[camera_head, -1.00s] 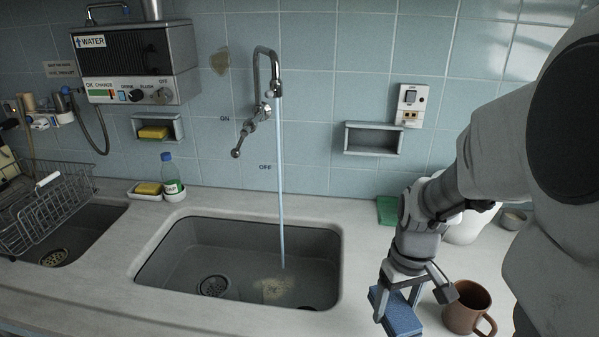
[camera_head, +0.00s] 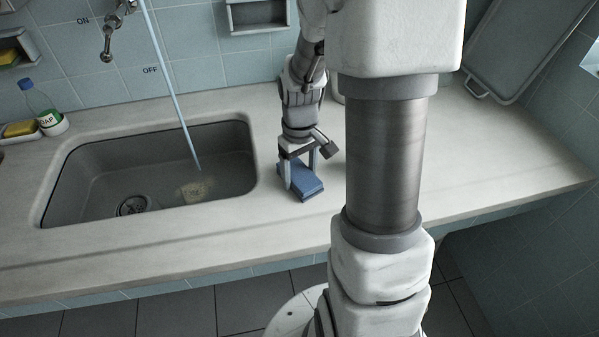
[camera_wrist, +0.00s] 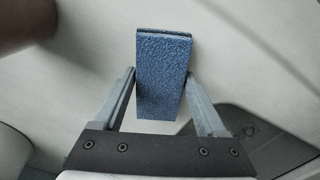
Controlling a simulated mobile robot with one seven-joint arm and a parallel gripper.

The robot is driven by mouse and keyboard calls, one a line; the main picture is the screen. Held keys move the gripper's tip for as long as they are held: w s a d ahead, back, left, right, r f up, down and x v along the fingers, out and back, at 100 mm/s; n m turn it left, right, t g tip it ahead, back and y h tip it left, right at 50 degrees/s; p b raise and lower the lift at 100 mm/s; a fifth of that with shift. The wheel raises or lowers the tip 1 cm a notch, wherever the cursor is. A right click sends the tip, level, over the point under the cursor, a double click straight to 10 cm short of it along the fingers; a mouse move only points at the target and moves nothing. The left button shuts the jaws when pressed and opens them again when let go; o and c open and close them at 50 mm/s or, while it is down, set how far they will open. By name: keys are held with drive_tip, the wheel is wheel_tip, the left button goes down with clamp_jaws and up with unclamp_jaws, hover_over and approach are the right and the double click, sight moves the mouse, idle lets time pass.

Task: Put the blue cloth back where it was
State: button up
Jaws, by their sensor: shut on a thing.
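The blue cloth (camera_head: 306,187) is a folded, thick block on the pale counter, just right of the sink. My gripper (camera_head: 301,177) points down at it, with one finger on each side. The wrist view shows the cloth (camera_wrist: 162,85) between the two fingers of my gripper (camera_wrist: 160,75), which is shut on it. The cloth is at or very close to the counter top; I cannot tell whether it touches.
The sink (camera_head: 90,165) lies to the left, with water (camera_head: 170,80) running into it. A soap bottle (camera_head: 48,118) and yellow sponge (camera_head: 20,128) stand behind its left end. The counter's right part (camera_head: 500,160) is clear.

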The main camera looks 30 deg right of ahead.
drive_tip(key=shift+f, duration=0.2)
drive_tip(key=o, duration=1.2)
drive_tip(key=shift+o, duration=0.2)
